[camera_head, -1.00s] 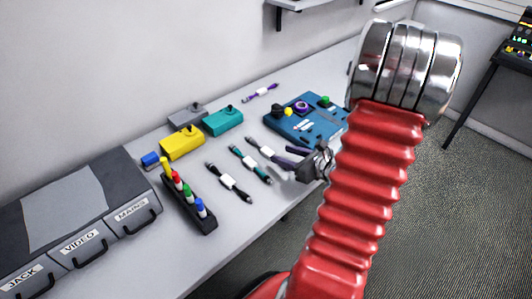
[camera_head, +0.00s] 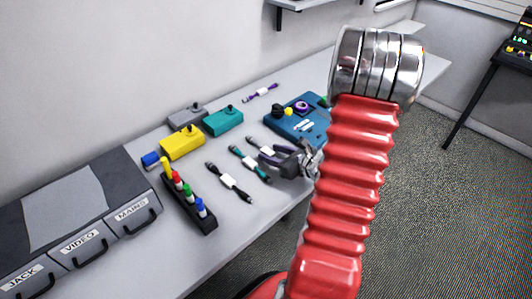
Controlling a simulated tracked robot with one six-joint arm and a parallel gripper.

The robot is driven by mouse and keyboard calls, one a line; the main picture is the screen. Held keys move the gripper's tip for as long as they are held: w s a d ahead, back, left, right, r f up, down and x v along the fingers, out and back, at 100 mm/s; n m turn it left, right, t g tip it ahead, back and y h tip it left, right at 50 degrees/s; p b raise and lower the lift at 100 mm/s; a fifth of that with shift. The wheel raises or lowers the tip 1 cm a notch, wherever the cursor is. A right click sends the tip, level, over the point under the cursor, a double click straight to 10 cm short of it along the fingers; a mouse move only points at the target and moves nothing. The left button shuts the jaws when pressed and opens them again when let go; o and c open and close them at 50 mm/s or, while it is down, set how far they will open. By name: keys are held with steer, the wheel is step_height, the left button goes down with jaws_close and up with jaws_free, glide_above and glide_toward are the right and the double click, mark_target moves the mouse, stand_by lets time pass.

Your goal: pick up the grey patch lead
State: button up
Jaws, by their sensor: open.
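The grey patch lead (camera_head: 254,141) lies on the bench with a white label around its middle. It is the rightmost of three labelled leads in a row, and its near right end is hidden behind my gripper. My gripper (camera_head: 271,155) is open at the label end of the visible part, its dark fingers overlapping the lead in the picture. I cannot tell whether the fingers touch it or are still above it. No lead is seen held.
A teal lead (camera_head: 236,152) lies close on the left, then a black lead (camera_head: 216,172). A blue panel (camera_head: 290,125) with knobs is just behind my gripper. Teal (camera_head: 224,122) and yellow (camera_head: 183,145) boxes stand further back. A marker rack (camera_head: 197,218) stands left.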

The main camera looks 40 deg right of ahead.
steer(key=shift+w+f, duration=0.15)
steer(key=shift+w, duration=0.25)
jaws_close()
stand_by(0.6)
